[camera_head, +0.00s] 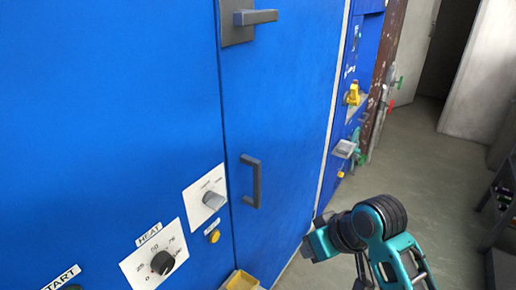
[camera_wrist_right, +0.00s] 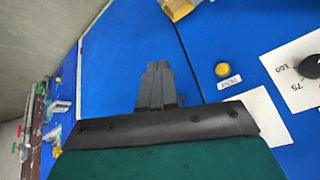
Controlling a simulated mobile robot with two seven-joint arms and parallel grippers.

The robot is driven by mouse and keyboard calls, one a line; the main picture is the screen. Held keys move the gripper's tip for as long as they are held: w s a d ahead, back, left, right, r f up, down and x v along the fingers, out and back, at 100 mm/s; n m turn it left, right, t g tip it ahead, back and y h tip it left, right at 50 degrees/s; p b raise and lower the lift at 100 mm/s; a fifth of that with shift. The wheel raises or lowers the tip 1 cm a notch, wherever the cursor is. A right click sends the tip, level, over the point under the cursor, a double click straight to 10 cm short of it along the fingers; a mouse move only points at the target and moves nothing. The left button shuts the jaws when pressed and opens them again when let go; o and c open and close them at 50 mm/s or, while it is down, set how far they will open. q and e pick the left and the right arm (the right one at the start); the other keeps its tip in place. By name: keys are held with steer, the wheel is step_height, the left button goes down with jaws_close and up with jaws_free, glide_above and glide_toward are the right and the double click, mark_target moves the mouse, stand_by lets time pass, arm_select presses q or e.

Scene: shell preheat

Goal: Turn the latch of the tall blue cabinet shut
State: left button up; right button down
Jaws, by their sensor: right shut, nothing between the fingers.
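The tall blue cabinet (camera_head: 285,100) fills the middle of the head view; its door looks closed against the panel on the left. Its latch (camera_head: 262,16) is a grey lever on a grey plate near the top edge, pointing right, about level. A dark grey pull handle (camera_head: 256,182) stands upright lower on the door. My right gripper (camera_head: 307,249) is low, to the right of the pull handle and well below the latch, apart from both. In the right wrist view its fingers (camera_wrist_right: 157,66) are together and empty in front of blue panels. The latch is not visible there. My left gripper is not in view.
The left panel carries a heat dial (camera_head: 162,262), a grey switch (camera_head: 213,199) and a yellow button (camera_head: 214,237). A yellow box (camera_head: 240,281) sits at the bottom edge. Other blue equipment with a yellow knob (camera_head: 353,94) stands farther right. Open floor (camera_head: 425,150) lies beyond my right arm.

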steer(key=w+a+r+n+y, duration=0.1)
steer(key=w+a+r, duration=0.1)
steer(key=w+r, duration=0.45)
steer(key=w+a+r+n, duration=0.1)
steer(key=w+r, duration=0.2)
steer(key=r, duration=0.7)
steer(key=w+a+r+n+y, duration=0.15)
steer(key=w+r, duration=0.25)
steer(key=r, duration=0.4)
steer(key=s+r+n, duration=0.1)
steer(key=s+r, duration=0.1)
steer(key=r, duration=1.3)
steer(key=s+r+n, duration=0.1)
steer(key=s+r, duration=0.2)
steer(key=r, duration=1.3)
steer(key=shift+s+t+y, duration=0.2)
steer(key=shift+t+y, duration=0.1)
steer(key=shift+y, duration=0.05)
steer(key=shift+n, duration=0.25)
